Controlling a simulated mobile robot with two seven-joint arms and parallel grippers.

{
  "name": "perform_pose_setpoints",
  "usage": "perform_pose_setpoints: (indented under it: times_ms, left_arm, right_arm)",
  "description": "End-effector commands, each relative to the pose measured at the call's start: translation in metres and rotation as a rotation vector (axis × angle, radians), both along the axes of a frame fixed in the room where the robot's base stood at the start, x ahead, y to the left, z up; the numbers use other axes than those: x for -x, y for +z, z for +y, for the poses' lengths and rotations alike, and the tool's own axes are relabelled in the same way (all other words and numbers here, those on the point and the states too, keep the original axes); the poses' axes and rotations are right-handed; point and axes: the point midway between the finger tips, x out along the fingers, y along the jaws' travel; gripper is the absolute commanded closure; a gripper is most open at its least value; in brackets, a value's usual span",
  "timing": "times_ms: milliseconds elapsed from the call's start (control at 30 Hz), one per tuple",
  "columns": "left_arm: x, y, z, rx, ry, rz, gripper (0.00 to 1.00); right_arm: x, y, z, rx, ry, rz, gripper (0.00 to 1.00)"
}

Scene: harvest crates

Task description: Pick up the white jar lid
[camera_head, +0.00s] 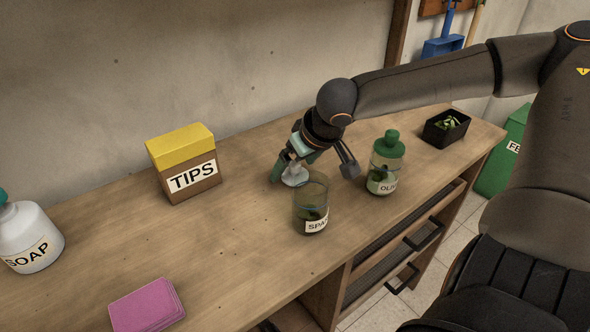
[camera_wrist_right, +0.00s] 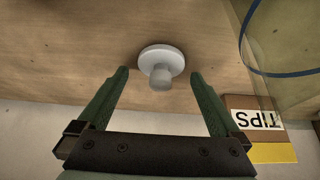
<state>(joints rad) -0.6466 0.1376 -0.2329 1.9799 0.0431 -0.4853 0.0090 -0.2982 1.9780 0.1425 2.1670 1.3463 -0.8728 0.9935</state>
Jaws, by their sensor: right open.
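The white jar lid (camera_head: 295,177) lies on the wooden counter, behind the open glass jar (camera_head: 311,208) labelled "SPA…", its label partly cut off from view. In the right wrist view the lid (camera_wrist_right: 161,63) shows as a round disc with a knob, just ahead of and between the fingertips. My right gripper (camera_wrist_right: 158,78) is open, with green fingers on either side of the lid's line and nothing visibly held. In the head view the right gripper (camera_head: 296,172) is low over the counter at the lid and partly hides it. My left gripper is not in view.
A "TIPS" box (camera_head: 184,163) with a yellow top stands left of the gripper. A green-capped "OLIV…" jar (camera_head: 385,165) and a black tray (camera_head: 446,129) stand to the right. A soap bottle (camera_head: 30,240) and pink cloth (camera_head: 146,306) are at left. The counter between is clear.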

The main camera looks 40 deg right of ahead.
Motion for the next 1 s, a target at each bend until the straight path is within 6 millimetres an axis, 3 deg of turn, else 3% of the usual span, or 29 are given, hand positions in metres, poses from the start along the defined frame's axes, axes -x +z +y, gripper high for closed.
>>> perform_pose_setpoints:
  times_ms: [333, 1000]
  left_arm:
    - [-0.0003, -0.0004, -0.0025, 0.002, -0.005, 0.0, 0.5]
    - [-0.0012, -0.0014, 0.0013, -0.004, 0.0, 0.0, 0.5]
  right_arm:
    - [-0.0021, -0.0028, 0.0002, -0.001, 0.0, -0.001, 0.01]
    - [-0.0019, -0.0029, 0.0001, -0.001, 0.0, 0.0, 0.77]
